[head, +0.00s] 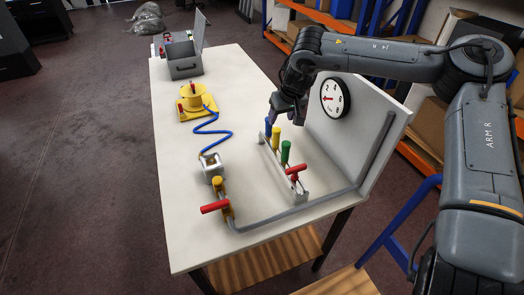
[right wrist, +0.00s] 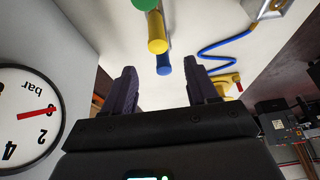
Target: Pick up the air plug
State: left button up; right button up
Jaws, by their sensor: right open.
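A rack (head: 272,154) on the white table holds upright coloured plugs: a blue plug (head: 268,127), a yellow plug (head: 276,136), a green plug (head: 286,152) and a red T-shaped piece (head: 297,172). Which one is the air plug I cannot tell. My right gripper (head: 285,112) is above the rack's far end, close to the blue plug. In the right wrist view its open fingers (right wrist: 163,82) frame the blue plug (right wrist: 164,65), with nothing held. The yellow plug (right wrist: 157,34) and green plug (right wrist: 146,4) line up beyond. My left gripper is not in view.
A panel with a round gauge (head: 335,98) stands right of the rack. A grey pipe (head: 290,211) runs along the front to a red-handled valve (head: 215,207). A yellow device (head: 195,100) with a blue hose (head: 213,131) and a grey box (head: 184,62) stand left and behind.

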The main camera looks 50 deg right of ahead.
aim_at(277, 129)
jog(key=b+x, duration=0.1)
jog(key=x, duration=0.5)
jog(key=shift+w+f+b, duration=0.1)
jog(key=shift+b, duration=0.2)
jog(key=x, duration=0.3)
jog(key=b+x, duration=0.1)
jog(key=shift+d+f, duration=0.3)
jog(key=shift+f, duration=0.3)
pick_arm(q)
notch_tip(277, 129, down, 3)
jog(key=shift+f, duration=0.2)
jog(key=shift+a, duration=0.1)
pick_arm(e)
jog(key=shift+c, duration=0.3)
jog(key=c, duration=1)
